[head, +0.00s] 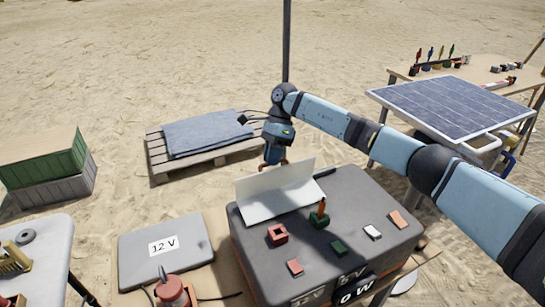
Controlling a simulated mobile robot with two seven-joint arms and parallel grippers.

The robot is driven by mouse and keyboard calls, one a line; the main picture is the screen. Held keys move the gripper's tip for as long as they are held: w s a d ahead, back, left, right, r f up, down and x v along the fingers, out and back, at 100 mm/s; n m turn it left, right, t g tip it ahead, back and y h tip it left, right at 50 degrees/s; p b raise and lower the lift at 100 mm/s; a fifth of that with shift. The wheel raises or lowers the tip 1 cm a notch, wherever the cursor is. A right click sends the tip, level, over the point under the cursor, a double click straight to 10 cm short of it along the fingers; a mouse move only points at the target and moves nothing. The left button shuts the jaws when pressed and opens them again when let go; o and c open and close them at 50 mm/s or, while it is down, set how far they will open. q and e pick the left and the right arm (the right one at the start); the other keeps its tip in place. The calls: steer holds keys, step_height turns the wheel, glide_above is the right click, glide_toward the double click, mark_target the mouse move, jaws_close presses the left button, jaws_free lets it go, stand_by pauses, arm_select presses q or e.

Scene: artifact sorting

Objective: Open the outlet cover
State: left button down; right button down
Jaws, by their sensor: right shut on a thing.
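The outlet cover, a white panel (278,192), stands tilted up at the back left of a dark grey power box (365,207). My right gripper (284,162) comes down from above and is shut at the cover's top edge. The fingertips are small and partly hidden behind the panel. Red, green, white and salmon blocks sit on the box top in front of the cover. My left gripper is out of view.
A grey 12 V case (135,265) and a red plug-like object (172,291) lie left of the box. A solar panel (452,106) stands at right. A dark pole (286,45) rises behind my right arm. A pallet (158,165) with a blue-grey mat lies behind.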

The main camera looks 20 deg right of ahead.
steer(key=shift+w+r, duration=0.1)
steer(key=shift+r, duration=0.15)
steer(key=c, duration=1.3)
jaws_free()
steer(key=shift+o, duration=0.7)
steer(key=shift+f, duration=0.1)
steer(key=v, duration=1.3)
steer(key=shift+w+r, duration=0.15)
steer(key=shift+r, duration=0.2)
steer(key=shift+d, duration=0.15)
